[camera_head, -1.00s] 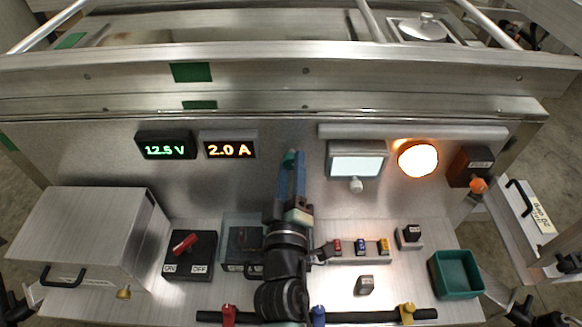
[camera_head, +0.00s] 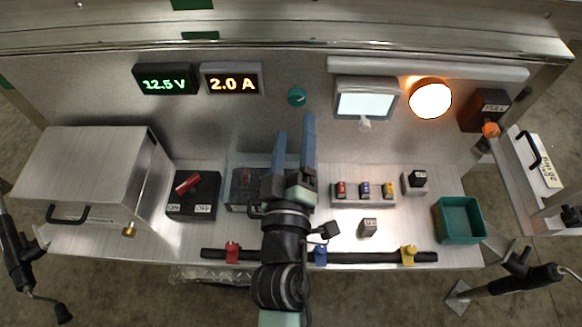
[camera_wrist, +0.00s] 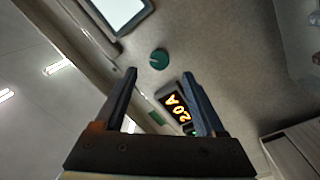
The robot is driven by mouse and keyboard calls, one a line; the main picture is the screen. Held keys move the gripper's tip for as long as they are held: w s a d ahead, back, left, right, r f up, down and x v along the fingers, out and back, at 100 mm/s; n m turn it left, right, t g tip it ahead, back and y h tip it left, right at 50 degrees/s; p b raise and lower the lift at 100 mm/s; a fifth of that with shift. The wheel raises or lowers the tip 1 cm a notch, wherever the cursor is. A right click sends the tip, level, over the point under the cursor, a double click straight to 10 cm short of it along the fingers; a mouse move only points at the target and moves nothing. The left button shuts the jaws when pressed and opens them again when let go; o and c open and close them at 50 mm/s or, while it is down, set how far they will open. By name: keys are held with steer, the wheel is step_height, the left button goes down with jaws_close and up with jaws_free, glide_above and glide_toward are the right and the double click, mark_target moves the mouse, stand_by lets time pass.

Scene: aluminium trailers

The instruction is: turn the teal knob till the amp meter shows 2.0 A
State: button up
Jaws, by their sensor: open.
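The teal knob (camera_head: 297,96) is on the upright metal panel, to the right of the amp meter (camera_head: 232,79). The amp meter shows 2.0 A in orange digits. My gripper (camera_head: 295,126) is open and empty, below the knob in the head view and apart from it. In the wrist view the knob (camera_wrist: 159,59) shows whole beyond the fingertips of my gripper (camera_wrist: 160,75), with nothing between the fingers touching it. The amp meter (camera_wrist: 175,107) also shows there, tilted, partly behind one finger.
A green 12.5 V display (camera_head: 166,79) is left of the amp meter. A lit white screen (camera_head: 365,104) and a glowing round lamp (camera_head: 430,100) are to the right. A red switch (camera_head: 188,182), small coloured fuses (camera_head: 364,189) and a green bin (camera_head: 459,220) stand on the bench.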

steer(key=s+b, duration=0.1)
steer(key=s, duration=0.5)
steer(key=shift+s+a+f, duration=0.15)
steer(key=shift+s+a, duration=0.05)
